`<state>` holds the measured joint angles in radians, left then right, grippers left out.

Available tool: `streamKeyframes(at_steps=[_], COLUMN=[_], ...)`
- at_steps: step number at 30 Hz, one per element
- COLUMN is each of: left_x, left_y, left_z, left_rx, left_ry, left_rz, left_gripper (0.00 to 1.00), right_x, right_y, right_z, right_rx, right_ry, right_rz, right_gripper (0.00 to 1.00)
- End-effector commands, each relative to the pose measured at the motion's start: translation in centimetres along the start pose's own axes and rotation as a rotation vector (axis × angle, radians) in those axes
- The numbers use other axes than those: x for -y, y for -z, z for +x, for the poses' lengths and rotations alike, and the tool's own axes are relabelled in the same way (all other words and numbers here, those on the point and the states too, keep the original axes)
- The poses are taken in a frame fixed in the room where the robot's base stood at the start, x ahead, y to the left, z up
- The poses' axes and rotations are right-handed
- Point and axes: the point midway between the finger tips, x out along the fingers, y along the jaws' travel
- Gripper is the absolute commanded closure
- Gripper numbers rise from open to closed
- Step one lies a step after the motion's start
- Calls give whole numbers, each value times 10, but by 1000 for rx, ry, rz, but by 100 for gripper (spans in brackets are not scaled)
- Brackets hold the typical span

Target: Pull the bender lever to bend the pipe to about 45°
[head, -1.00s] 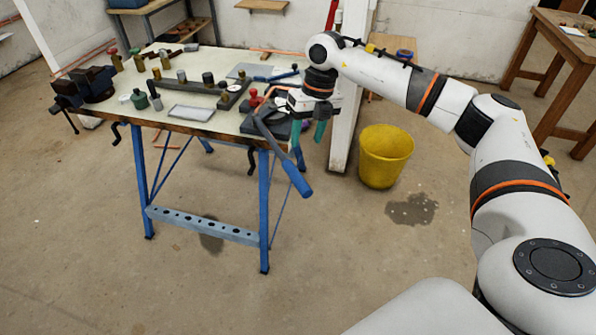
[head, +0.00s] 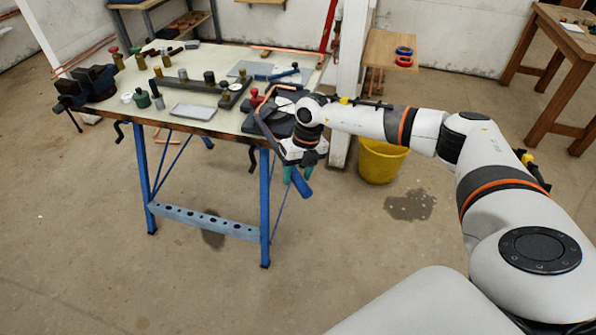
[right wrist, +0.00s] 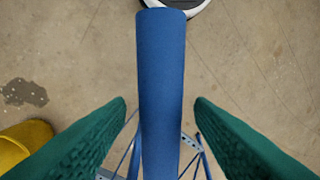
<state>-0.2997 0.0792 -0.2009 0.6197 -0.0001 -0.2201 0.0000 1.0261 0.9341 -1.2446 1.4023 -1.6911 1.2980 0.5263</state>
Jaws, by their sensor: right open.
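The bender lever's blue handle (head: 301,186) hangs down off the right front corner of the workbench (head: 190,118). My right gripper (head: 293,178) is at the handle, pointing down. In the right wrist view the blue handle (right wrist: 161,90) lies between the two open green fingers (right wrist: 160,125), with a gap on each side. The bender sits at the bench's right corner, partly hidden by my right arm. A copper pipe (head: 272,92) shows at the bender; its bend angle is hard to tell. My left gripper is out of view.
A yellow bucket (head: 381,161) stands on the floor behind my right forearm, beside a white post (head: 349,80). A vice (head: 88,88) is at the bench's left end. Several fittings and a grey tray (head: 193,111) lie on the bench. The floor in front is clear.

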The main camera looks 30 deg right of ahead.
Motion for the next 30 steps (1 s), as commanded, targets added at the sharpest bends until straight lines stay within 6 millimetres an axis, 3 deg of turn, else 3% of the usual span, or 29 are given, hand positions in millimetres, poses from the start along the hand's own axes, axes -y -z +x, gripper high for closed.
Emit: streamKeyframes(at_steps=[2,11,18,25,30], left_x=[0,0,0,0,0], left_y=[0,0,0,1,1], left_z=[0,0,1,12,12], left_rx=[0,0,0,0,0], left_ry=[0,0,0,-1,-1], left_rz=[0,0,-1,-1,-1], left_gripper=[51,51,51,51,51], right_x=[0,0,-1,-34,-41], right_y=[0,0,0,-4,-6], right_z=[0,-1,-1,-6,-10], right_rx=[0,0,0,16,19], right_ry=[0,1,1,-1,-2], right_rz=[0,0,-1,-86,-114], right_gripper=[51,99,100,100,100])
